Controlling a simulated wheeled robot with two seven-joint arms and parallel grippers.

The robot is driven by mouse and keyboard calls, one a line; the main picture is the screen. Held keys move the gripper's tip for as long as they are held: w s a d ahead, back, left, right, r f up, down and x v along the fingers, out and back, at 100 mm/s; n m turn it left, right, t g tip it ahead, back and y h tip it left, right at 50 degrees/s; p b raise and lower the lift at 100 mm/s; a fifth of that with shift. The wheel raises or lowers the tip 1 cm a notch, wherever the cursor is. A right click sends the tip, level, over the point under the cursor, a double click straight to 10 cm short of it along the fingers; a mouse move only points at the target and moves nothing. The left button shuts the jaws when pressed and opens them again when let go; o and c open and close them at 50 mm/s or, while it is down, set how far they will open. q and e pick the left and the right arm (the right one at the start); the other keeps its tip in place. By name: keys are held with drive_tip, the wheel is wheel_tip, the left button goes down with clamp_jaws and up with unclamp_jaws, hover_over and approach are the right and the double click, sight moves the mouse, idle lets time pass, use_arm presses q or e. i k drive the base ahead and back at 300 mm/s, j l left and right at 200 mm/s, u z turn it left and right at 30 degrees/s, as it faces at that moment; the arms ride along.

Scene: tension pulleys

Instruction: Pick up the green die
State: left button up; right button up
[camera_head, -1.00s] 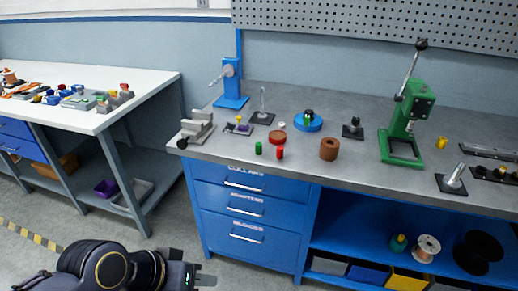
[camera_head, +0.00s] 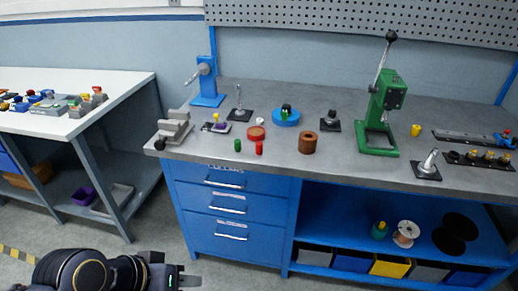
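A small green cylinder (camera_head: 237,145), which looks like the green die, stands upright on the grey bench top (camera_head: 205,150) near its front edge. A similar red cylinder (camera_head: 259,147) stands just right of it. Another green piece (camera_head: 284,115) shows on a round blue base (camera_head: 286,119) further back, partly under a black top. My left gripper (camera_head: 190,280) is low at the bottom left, in front of the blue drawers and well below the bench top, apart from the cylinders. Its fingers are too small and dark to tell open from shut. My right gripper is out of view.
A grey vise (camera_head: 175,130) stands at the bench's left corner. A red disc (camera_head: 256,132) and brown cylinder (camera_head: 308,143) are near the green cylinder. A green press (camera_head: 380,120) stands to the right. A white table (camera_head: 120,90) is at left.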

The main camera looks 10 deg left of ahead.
sight(237, 142)
drive_tip(key=i+l, duration=0.1)
drive_tip(key=i, duration=0.7)
drive_tip(key=i+u, duration=0.15)
drive_tip(key=u, duration=0.25)
drive_tip(key=i+u, duration=0.1)
drive_tip(key=u, duration=0.35)
drive_tip(key=i+l+u, duration=0.1)
drive_tip(key=u, duration=0.3)
drive_tip(key=i+l+u, duration=0.1)
drive_tip(key=u, duration=0.3)
drive_tip(key=l+u, duration=0.1)
drive_tip(key=u, duration=0.5)
